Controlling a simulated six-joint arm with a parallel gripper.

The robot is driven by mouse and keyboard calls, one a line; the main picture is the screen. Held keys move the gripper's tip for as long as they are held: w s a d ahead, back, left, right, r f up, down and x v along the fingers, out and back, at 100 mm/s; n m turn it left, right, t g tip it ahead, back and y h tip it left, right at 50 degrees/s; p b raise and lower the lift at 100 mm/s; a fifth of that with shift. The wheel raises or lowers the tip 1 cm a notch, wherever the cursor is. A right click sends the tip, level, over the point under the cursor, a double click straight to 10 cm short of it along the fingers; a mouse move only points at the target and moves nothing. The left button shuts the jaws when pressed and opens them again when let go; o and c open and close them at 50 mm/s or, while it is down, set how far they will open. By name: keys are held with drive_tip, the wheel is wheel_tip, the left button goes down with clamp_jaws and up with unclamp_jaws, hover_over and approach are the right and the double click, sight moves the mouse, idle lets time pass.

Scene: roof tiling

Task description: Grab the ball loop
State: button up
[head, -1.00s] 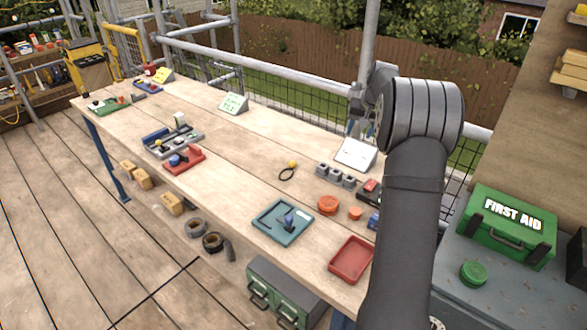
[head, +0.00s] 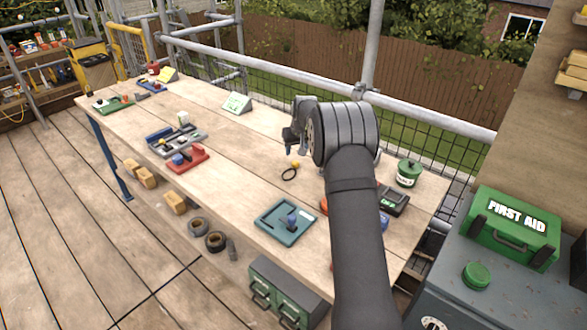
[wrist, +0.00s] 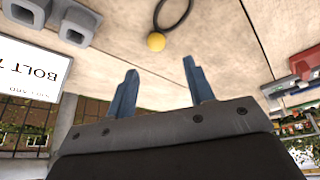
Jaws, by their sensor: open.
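The ball loop (head: 290,172) is a black cord loop with a yellow ball at one end. It lies on the wooden workbench near its middle. In the wrist view the yellow ball (wrist: 156,41) and part of the dark loop show beyond my fingertips, apart from them. My gripper (head: 290,140) is above the bench, just behind the ball loop in the head view. In the wrist view its two blue fingers (wrist: 160,70) are spread with nothing between them.
The workbench (head: 225,150) is bare around the loop. A teal tray (head: 284,224) stands nearer the front, and a red tray (head: 190,160) lies to the left. Grey blocks (wrist: 75,22) and a white sign (wrist: 28,70) show in the wrist view. A green canister (head: 408,173) stands right.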

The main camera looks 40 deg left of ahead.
sight(296, 162)
drive_tip(key=x, duration=0.9)
drive_tip(key=shift+w+d, duration=0.1)
drive_tip(key=shift+w, duration=0.2)
drive_tip(key=c, duration=1)
